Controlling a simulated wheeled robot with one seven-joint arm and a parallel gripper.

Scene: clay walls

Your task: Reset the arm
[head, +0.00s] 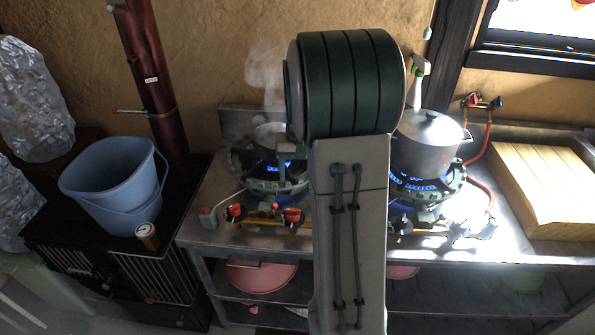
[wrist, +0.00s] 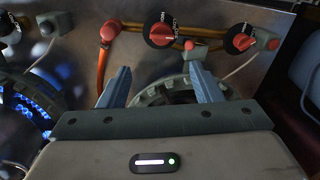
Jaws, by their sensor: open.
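My arm rises in front of the stove in the head view and hides the middle of it; my gripper does not show there. In the wrist view my gripper (wrist: 158,66) is open and empty, its two blue-grey fingers spread apart. A burner ring (wrist: 165,92) shows between and behind the fingers. Red stove knobs (wrist: 160,33) and a hose (wrist: 103,65) are beyond the fingertips. I cannot tell whether the fingers touch anything.
Two gas burners with blue flames carry a steaming pan (head: 268,134) and a lidded pot (head: 430,137), on either side of my arm. A blue bucket (head: 115,188) and small jar (head: 147,236) stand left. A wooden board (head: 545,185) lies right. A dark post (head: 452,60) stands behind.

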